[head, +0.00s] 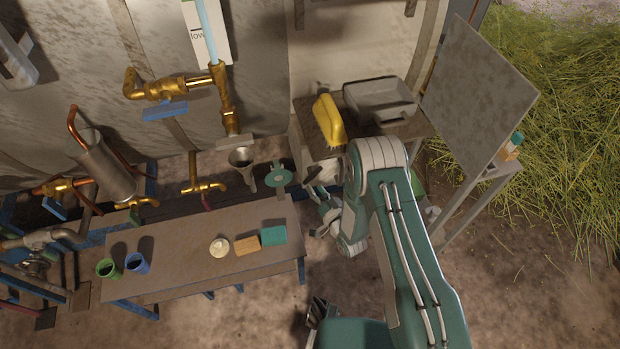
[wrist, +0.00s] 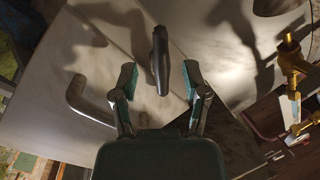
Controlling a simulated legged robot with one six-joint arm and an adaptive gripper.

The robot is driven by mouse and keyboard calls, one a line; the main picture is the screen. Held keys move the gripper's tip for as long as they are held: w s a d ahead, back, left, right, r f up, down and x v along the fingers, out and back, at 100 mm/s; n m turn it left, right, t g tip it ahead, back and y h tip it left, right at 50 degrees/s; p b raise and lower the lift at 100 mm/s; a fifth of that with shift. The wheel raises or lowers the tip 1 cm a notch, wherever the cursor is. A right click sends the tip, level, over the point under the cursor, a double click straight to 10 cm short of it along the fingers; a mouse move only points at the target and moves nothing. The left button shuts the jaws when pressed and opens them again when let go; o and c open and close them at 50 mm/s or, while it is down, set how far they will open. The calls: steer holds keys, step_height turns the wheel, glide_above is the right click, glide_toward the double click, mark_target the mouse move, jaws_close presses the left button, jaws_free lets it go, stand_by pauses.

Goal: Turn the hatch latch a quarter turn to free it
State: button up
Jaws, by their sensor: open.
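The hatch latch (wrist: 160,60) is a dark grey lever standing out from a pale metal panel (wrist: 105,55) in the wrist view. My gripper (wrist: 160,75) is open, with one teal-padded finger to each side of the latch. The lever's lower end lies between the fingertips, with a visible gap on both sides. Its long side points roughly up and down in this view. In the head view my gripper (head: 324,201) is at the wall, low beside the shelf, and my arm covers part of that area.
A curved metal bar handle (wrist: 80,98) is left of my gripper in the wrist view. Brass valves (wrist: 292,65) are at the right. In the head view, a workbench (head: 185,265) with cups stands left, and a shelf with a yellow container (head: 328,118) stands above my gripper.

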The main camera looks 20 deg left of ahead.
mark_target(309, 179)
steer(key=x, duration=0.5)
jaws_close()
